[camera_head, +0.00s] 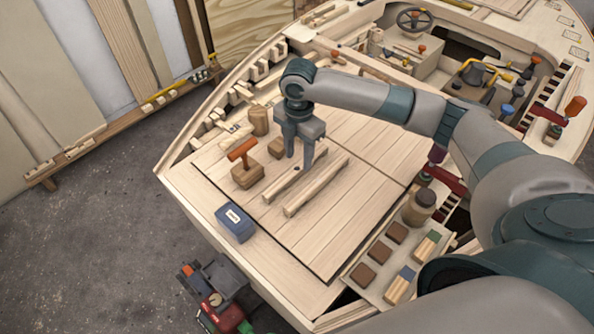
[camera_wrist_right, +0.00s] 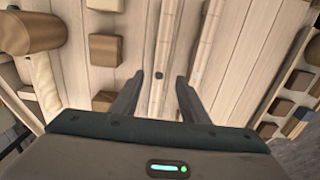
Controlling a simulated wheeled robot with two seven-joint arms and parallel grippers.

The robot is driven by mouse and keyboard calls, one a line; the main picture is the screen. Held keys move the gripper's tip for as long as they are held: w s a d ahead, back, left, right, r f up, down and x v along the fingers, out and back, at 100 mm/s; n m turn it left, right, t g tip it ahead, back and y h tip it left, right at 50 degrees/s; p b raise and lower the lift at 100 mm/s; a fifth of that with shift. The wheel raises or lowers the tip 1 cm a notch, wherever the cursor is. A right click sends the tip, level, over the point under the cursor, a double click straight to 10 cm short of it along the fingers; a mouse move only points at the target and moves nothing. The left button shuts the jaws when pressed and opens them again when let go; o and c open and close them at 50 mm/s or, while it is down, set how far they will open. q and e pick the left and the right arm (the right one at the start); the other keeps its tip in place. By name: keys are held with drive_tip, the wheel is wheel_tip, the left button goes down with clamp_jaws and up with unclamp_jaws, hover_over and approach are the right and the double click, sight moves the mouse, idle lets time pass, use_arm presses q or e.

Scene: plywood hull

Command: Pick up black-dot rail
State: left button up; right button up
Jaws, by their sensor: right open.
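The black-dot rail is a pale wooden strip with a small black dot, seen in the right wrist view (camera_wrist_right: 161,50). In the head view it appears to be the left strip (camera_head: 281,188) of two lying on the plank deck. My right gripper (camera_head: 298,164) is open and points down over this rail. In the wrist view its two fingertips (camera_wrist_right: 159,82) lie on either side of the dotted stretch; whether they touch the rail I cannot tell. A second pale rail (camera_head: 317,187) lies to the right, with a light grey dot in the wrist view (camera_wrist_right: 203,55). My left gripper is out of view.
An orange-handled wooden block (camera_head: 247,175) and a wooden mallet head (camera_head: 258,121) stand left of the rails. A blue box (camera_head: 235,223) sits near the left deck edge. Several brown blocks (camera_head: 379,251) lie at right. The deck below the rails is clear.

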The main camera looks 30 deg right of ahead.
sight(297, 169)
drive_tip(key=shift+a+f+p, duration=0.1)
drive_tip(key=shift+f+p, duration=0.35)
drive_tip(key=shift+f, duration=0.15)
wheel_tip(297, 169, down, 3)
drive_tip(key=shift+a+f+p, duration=0.1)
drive_tip(key=shift+p, duration=0.45)
drive_tip(key=shift+f, duration=0.4)
clamp_jaws()
